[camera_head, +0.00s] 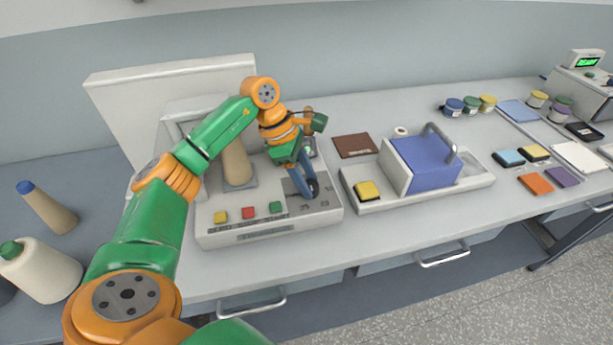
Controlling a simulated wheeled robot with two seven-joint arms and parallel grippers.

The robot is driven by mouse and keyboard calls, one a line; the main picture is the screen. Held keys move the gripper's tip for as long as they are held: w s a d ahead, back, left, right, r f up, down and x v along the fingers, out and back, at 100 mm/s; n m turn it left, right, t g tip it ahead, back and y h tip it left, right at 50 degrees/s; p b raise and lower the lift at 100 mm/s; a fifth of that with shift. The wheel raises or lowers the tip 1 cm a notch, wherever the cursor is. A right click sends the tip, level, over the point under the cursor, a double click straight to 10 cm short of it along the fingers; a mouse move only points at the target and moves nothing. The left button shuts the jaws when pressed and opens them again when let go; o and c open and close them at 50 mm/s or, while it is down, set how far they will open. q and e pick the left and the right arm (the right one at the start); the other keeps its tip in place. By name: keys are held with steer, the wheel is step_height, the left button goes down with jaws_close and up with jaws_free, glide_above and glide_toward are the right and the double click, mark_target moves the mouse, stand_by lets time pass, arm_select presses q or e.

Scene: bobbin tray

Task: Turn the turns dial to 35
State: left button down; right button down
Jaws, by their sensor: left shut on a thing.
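The turns dial (313,191) is a small dark knob on the right of the winding machine's sloping front panel, mostly hidden by my gripper. My left gripper (310,188) points down at it, its blue-grey fingers shut on the dial. The dial's pointer and the number it shows are too small and covered to read. The winding machine (215,240) is a pale box with yellow (220,216), red (248,213) and green (275,208) buttons left of the dial. A beige cone (237,165) stands on it, partly behind my arm. My right gripper is not in view.
Right of the machine are a brown mat (354,145) and a pale unit with a blue block (428,160) and a yellow pad (367,190). Jars and coloured pads lie at the far right. The bench front is clear.

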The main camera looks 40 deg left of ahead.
arm_select(q)
steer(key=m+g, duration=0.1)
steer(key=m, duration=0.3)
steer(key=shift+w+m+g, duration=0.15)
steer(key=shift+m+g, duration=0.25)
steer(key=shift+f, duration=0.1)
stand_by(0.3)
steer(key=shift+c, duration=1.6)
jaws_free()
steer(key=shift+d, duration=0.1)
steer(key=shift+p, duration=0.3)
steer(key=v, duration=0.7)
steer(key=shift+w, duration=0.1)
